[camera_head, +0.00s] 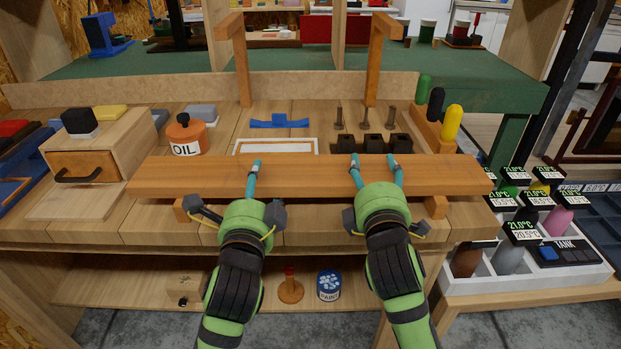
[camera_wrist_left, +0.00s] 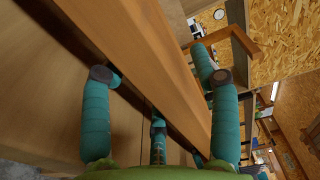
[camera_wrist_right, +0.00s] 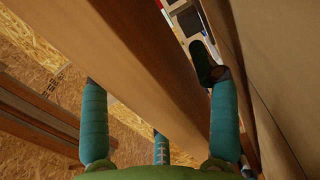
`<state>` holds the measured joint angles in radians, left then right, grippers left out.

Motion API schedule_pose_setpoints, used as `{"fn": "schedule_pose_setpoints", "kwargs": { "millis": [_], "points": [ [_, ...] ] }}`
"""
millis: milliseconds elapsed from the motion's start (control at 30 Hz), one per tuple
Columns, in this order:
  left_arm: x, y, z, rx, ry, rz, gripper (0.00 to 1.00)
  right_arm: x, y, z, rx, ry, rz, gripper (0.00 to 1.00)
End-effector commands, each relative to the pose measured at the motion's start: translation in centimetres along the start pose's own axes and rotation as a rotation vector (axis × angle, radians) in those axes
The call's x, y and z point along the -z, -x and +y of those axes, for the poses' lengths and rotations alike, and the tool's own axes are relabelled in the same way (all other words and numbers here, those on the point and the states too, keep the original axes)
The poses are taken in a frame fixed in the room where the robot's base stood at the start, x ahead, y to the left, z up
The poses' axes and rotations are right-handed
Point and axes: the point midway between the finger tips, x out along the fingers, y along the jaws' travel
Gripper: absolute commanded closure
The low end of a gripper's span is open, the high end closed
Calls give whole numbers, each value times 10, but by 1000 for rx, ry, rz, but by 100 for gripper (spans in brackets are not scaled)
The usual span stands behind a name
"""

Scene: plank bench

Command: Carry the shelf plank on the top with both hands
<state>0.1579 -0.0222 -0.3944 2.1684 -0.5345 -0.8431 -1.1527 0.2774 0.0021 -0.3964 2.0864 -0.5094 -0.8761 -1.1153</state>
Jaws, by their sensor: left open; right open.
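The shelf plank (camera_head: 310,176) is a long orange-brown board lying across the front of the bench, on small wooden supports near its ends. My left gripper (camera_head: 254,178) is at the plank left of its middle. In the left wrist view the plank (camera_wrist_left: 165,70) runs between its open fingers. My right gripper (camera_head: 375,172) is at the plank right of its middle, open, with two teal fingers showing. In the right wrist view the plank (camera_wrist_right: 140,75) also passes between its fingers. Two upright wooden posts with top arms, left (camera_head: 243,70) and right (camera_head: 375,65), stand behind.
An oil pot (camera_head: 186,135), a small drawer box (camera_head: 92,170), a white-framed tray (camera_head: 276,146) and black blocks (camera_head: 373,144) stand behind the plank. Coloured bottles (camera_head: 452,122) stand at the right. A bottle rack (camera_head: 490,283) is at the right front.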

Motion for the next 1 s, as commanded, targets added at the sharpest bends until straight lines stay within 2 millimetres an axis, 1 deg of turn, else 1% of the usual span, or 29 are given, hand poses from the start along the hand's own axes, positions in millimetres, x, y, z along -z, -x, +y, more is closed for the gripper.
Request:
{"fn": "schedule_pose_setpoints", "kwargs": {
  "millis": [33, 200, 300, 467, 567, 800, 1000],
  "points": [
    [0, 9, 2, -2, 0, 1, 39, 0, 0, -10, 23, -7, 0, 39],
    [0, 35, 1, -1, 0, 1, 39, 0, 0, -10, 25, -8, 0, 39],
    [0, 45, 1, 0, 0, 0, 39, 0, 0, -10, 25, -8, 0, 39],
    [0, 53, 0, 0, 0, 0, 39, 1, 2, -11, 25, -8, 1, 39],
    [0, 54, 0, 1, 0, 0, 39, 1, 11, -10, 23, -7, 1, 39],
    [0, 54, 0, 1, 0, 0, 39, 1, 49, -5, 12, -4, 2, 39],
    [0, 54, 0, 1, 0, 0, 39, 1, 74, -1, 4, -1, 1, 39]
  ]
}}
